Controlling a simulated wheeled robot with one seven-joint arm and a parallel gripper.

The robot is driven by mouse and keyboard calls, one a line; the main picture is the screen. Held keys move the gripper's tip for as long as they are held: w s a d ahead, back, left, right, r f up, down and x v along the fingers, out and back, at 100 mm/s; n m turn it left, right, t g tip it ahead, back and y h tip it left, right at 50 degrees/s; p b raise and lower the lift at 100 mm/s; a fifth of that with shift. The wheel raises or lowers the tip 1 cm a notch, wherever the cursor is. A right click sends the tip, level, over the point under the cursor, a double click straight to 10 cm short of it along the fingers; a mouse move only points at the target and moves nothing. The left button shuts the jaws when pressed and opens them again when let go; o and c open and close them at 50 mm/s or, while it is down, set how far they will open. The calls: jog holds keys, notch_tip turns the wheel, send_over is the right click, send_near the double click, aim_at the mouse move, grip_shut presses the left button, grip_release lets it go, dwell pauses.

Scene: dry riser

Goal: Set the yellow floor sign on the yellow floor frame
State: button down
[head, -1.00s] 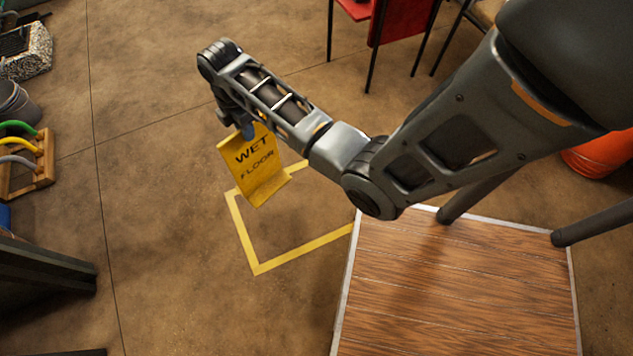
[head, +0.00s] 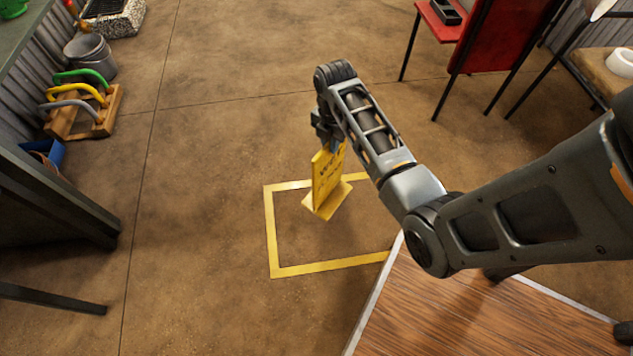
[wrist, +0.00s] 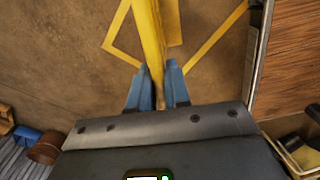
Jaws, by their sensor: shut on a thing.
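The yellow floor sign (head: 326,182) hangs upright from my gripper (head: 330,146) in the head view, its face turned mostly edge-on. In the wrist view, the sign (wrist: 151,40) stands between the two blue fingertips of my gripper (wrist: 157,88), which are shut on its top edge. The yellow floor frame (head: 271,232) is a taped outline on the brown floor. The sign shows over the frame's inside in the head view, and its base appears to be above the floor; the exact gap is hard to tell. Part of the frame's right side is hidden behind my arm.
A wooden platform (head: 440,318) with a pale edge stands at the frame's lower right. A red chair (head: 500,45) is at the back right. A rack with coloured hoops (head: 85,112) and a grey bucket (head: 90,55) are at the left. The floor left of the frame is clear.

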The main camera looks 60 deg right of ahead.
aim_at(312, 172)
jog(key=a+f, duration=0.1)
jog(key=a, duration=0.1)
jog(key=w+a+f+b, duration=0.1)
jog(key=a+f, duration=0.1)
jog(key=a, duration=0.1)
jog(key=a+f+b, duration=0.1)
jog(key=a, duration=0.1)
jog(key=shift+w+a+f, duration=0.2)
jog(key=shift+a+f, duration=0.1)
jog(key=shift+f, duration=0.1)
jog(key=shift+f+b, duration=1.3)
jog(key=shift+f, duration=0.65)
jog(key=shift+a+f, duration=0.1)
jog(key=c, duration=1.1)
grip_release()
jog(key=shift+f, duration=0.1)
notch_tip(312, 172, up, 12)
jog(key=p, duration=0.5)
jog(key=shift+r, duration=0.2)
